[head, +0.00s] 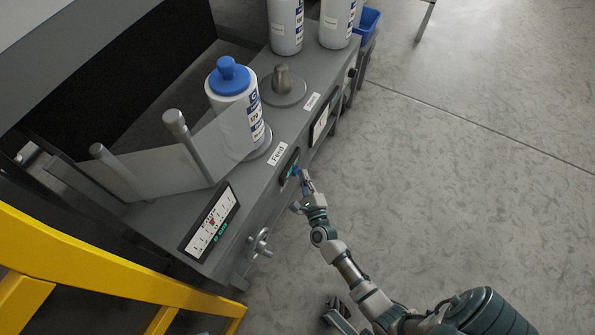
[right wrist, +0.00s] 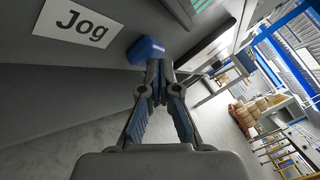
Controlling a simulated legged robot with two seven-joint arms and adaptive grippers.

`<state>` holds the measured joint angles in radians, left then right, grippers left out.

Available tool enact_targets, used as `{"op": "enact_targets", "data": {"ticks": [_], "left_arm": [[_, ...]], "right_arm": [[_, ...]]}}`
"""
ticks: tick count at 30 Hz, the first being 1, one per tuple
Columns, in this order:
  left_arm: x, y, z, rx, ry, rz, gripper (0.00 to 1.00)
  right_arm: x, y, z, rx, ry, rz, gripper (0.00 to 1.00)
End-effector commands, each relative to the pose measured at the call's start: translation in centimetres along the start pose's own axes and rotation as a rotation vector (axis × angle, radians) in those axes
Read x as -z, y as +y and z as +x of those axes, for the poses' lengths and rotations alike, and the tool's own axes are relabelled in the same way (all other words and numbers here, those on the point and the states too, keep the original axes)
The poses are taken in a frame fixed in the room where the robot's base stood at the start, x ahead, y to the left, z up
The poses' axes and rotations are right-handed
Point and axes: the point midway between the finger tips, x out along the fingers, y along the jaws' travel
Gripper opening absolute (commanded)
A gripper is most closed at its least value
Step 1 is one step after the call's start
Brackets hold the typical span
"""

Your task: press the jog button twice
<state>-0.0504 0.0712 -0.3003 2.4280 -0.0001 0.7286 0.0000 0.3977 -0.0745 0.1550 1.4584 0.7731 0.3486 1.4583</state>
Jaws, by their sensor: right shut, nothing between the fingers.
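There a white "Jog" label (right wrist: 76,22) is on the grey surface at the upper left. A second white label (head: 312,102) farther along the machine is too small to read. A grey jaw-like part of mine (head: 338,314) shows at the bottom edge, perhaps my left gripper; its state is unclear.
A white bottle with a blue cap (head: 229,80) stands on the machine, with more bottles (head: 286,25) behind. A gauge panel (head: 210,224) and a valve-like handle (head: 260,243) are nearer. A yellow rail (head: 90,262) crosses the lower left. The floor at right is open.

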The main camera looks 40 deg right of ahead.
Motion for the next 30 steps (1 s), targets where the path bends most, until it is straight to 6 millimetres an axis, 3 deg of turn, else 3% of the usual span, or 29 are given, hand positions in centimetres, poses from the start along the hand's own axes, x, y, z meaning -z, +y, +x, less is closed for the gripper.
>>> {"op": "enact_targets", "data": {"ticks": [20,30], "left_arm": [[0.0,0.0,-0.1,0.0,0.0,0.0,0.66],[0.3,0.1,0.4,-0.002,0.007,0.001,0.66]], "right_arm": [[-0.3,0.1,0.3,0.001,-0.002,0.0,0.0],[0.5,-0.7,-0.8,0.001,-0.002,-0.002,0.0]]}}
